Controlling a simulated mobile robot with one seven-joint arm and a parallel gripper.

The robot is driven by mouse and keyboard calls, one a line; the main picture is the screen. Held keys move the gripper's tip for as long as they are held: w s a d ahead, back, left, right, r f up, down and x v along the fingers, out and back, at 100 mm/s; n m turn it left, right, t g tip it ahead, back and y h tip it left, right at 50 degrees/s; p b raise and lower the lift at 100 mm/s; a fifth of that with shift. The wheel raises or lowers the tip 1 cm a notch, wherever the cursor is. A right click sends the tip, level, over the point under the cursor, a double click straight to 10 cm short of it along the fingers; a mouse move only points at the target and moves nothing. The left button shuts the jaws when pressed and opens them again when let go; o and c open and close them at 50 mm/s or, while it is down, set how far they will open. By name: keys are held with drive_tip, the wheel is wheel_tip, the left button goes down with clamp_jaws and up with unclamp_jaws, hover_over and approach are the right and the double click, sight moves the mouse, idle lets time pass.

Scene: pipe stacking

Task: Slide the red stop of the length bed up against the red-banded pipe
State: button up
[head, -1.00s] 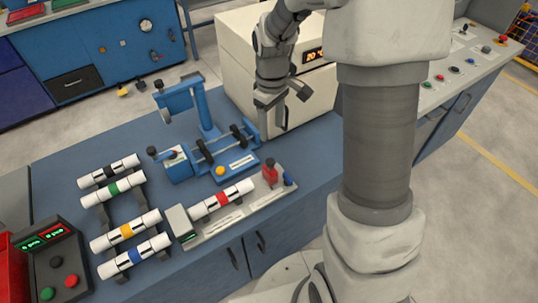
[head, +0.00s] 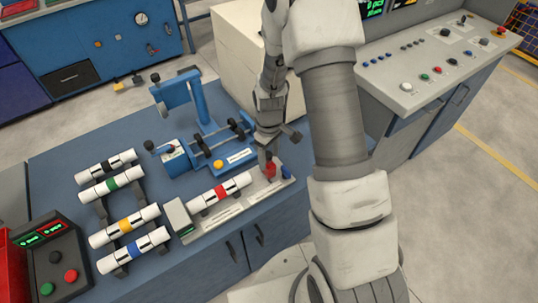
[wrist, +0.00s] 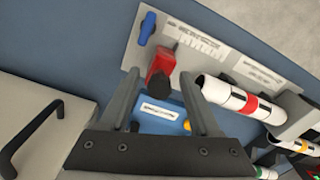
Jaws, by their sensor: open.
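The red stop (head: 270,171) stands on the grey length bed (head: 240,206), near its right end, beside a blue lever (head: 287,173). The red-banded pipe (head: 220,191) lies on the bed to its left. A small gap shows between pipe and stop. My gripper (head: 270,152) is open and points down just above the stop. In the wrist view, the red stop (wrist: 161,66) with its dark knob appears between the two open fingertips (wrist: 159,74). The red-banded pipe (wrist: 243,102) is to their right. I cannot tell whether a finger touches the stop.
A blue clamp fixture (head: 205,140) stands just behind the bed. Pipes with black, green, yellow and blue bands (head: 125,225) rest on a rack to the left. A button box (head: 50,263) is at front left. A cream cabinet (head: 235,55) stands behind my arm.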

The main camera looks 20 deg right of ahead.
sight(245, 176)
drive_tip(key=shift+c, duration=0.2)
clamp_jaws()
drive_tip(key=s+a, duration=0.1)
drive_tip(key=a, duration=0.1)
drive_tip(key=a+b, duration=0.1)
drive_tip(key=a, duration=0.2)
drive_tip(key=s+a, duration=0.1)
drive_tip(key=a, duration=0.1)
drive_tip(key=shift+s+a, duration=0.3)
drive_tip(key=shift+a, duration=0.05)
unclamp_jaws()
drive_tip(key=shift+a, duration=0.1)
drive_tip(key=shift+o, duration=0.2)
drive_tip(key=shift+a, duration=0.15)
drive_tip(key=shift+r, duration=0.1)
